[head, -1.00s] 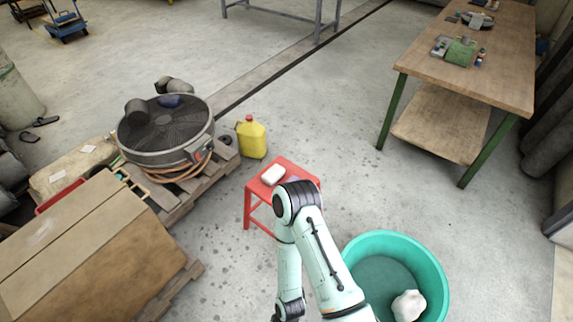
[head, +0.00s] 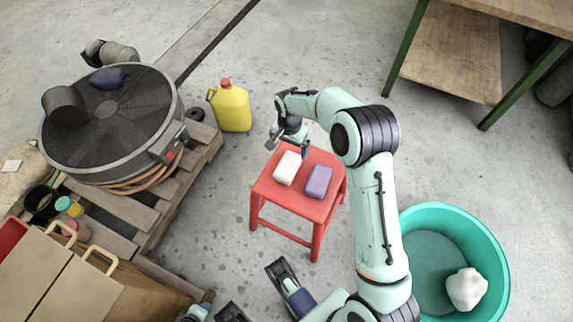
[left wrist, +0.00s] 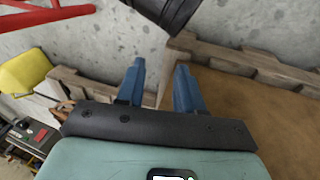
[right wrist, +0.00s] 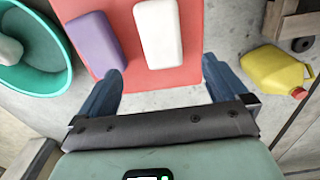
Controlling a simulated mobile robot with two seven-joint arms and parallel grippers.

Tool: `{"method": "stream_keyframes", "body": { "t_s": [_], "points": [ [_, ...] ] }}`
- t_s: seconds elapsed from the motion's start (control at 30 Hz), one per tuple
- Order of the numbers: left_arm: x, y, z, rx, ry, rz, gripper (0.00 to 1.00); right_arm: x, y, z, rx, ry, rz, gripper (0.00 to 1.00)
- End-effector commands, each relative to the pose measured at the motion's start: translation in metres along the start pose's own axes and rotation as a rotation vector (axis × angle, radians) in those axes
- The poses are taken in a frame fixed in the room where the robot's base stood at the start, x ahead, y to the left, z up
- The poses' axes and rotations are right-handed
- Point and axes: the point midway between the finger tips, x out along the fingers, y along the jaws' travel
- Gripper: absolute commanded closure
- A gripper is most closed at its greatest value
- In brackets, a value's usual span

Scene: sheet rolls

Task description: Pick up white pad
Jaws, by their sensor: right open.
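The white pad (head: 287,168) lies flat on the red stool (head: 284,191), left of a purple pad (head: 319,182). My right gripper (head: 288,148) is open at the far edge of the stool, close to the white pad. In the right wrist view the white pad (right wrist: 158,33) is ahead of and between the spread fingers (right wrist: 161,68), with nothing held. The purple pad (right wrist: 96,42) is beside it, with a gap. My left gripper (left wrist: 160,66) has its fingers apart and empty, away from the pads.
A yellow jug (head: 232,107) stands on the floor left of the stool. A teal tub (head: 500,262) holding a white lump (head: 466,289) is at right. A pallet (head: 185,185) with a large fan (head: 108,120) and cardboard boxes (head: 60,285) is at left. Floor beyond the stool is clear.

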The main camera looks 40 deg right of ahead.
Motion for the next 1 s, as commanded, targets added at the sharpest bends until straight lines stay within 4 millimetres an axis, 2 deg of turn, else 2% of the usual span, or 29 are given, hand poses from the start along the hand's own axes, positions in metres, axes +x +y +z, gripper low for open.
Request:
{"method": "stream_keyframes", "body": {
  "t_s": [0.03, 0.2, 0.33, 0.47, 0.63, 0.9, 1.0],
  "points": [
    [0.004, -0.002, -0.003, -0.002, 0.010, -0.001, 0.64, 0.012, 0.001, 0.001, 0.000, -0.004, 0.005, 0.00],
    [0.013, -0.005, -0.017, -0.004, 0.050, -0.004, 0.64, 0.047, 0.001, 0.001, 0.000, -0.005, 0.005, 0.00],
    [0.018, -0.009, -0.016, -0.008, 0.047, -0.010, 0.64, 0.064, 0.000, 0.002, -0.002, -0.004, 0.003, 0.00],
    [0.020, -0.011, -0.016, -0.010, 0.045, -0.013, 0.64, 0.071, 0.000, 0.001, -0.003, -0.003, 0.001, 0.00],
    [0.027, -0.017, -0.008, -0.016, 0.020, -0.024, 0.64, 0.083, -0.001, 0.001, -0.003, -0.003, 0.002, 0.00],
    [0.043, -0.037, 0.017, -0.037, -0.059, -0.059, 0.64, 0.121, -0.004, 0.000, -0.002, -0.004, 0.003, 0.00],
    [0.043, -0.038, 0.019, -0.039, -0.066, -0.062, 0.64, 0.123, -0.004, 0.000, -0.002, -0.003, 0.001, 0.00]
  ]
}}
